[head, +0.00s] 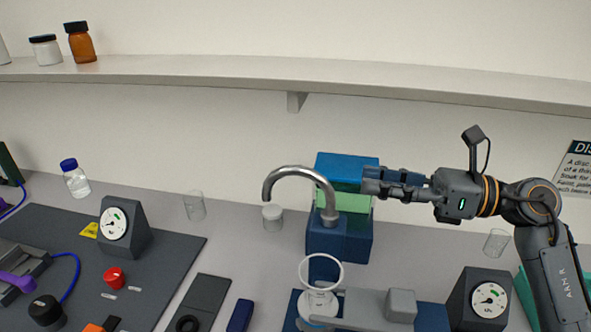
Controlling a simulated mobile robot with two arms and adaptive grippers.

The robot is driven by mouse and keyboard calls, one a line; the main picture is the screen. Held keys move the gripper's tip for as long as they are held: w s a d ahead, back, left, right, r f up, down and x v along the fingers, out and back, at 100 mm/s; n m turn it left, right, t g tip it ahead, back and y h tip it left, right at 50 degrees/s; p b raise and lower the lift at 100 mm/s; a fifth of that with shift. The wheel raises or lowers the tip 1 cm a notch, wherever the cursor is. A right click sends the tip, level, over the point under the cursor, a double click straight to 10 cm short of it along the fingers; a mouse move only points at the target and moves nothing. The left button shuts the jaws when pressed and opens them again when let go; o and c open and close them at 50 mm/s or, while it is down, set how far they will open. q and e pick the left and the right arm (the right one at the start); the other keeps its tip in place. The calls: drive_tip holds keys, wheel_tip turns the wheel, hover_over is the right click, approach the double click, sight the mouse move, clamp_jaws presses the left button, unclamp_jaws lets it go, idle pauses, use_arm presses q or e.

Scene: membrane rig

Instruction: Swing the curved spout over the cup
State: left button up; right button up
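The curved spout (298,171) is a shiny metal hook in the head view. It rises from a dark blue block (326,240), and its open end points down at the left, above the bench near a small white-capped jar. A clear cup (321,276) with a white rim stands in front of the blue block, below and to the right of the spout's open end. My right gripper (368,182) is to the right of the spout, in front of the blue and green box. Its fingers point left and are apart from the spout. Whether they are shut is unclear. My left gripper is not in view.
A blue and green box (346,169) stands behind the spout. The small jar (272,217) and an empty beaker (194,205) stand to the left. A gauge (489,299) and a grey fixture (400,305) are at front right. A shelf (200,68) runs above.

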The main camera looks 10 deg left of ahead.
sight(306, 173)
drive_tip(key=a+p, duration=0.6)
drive_tip(key=a, duration=0.6)
drive_tip(key=shift+a+r, duration=0.15)
drive_tip(key=shift+r, duration=0.05)
drive_tip(key=shift+a+f, duration=0.15)
drive_tip(key=shift+a, duration=0.6)
drive_tip(key=shift+c, duration=0.2)
clamp_jaws()
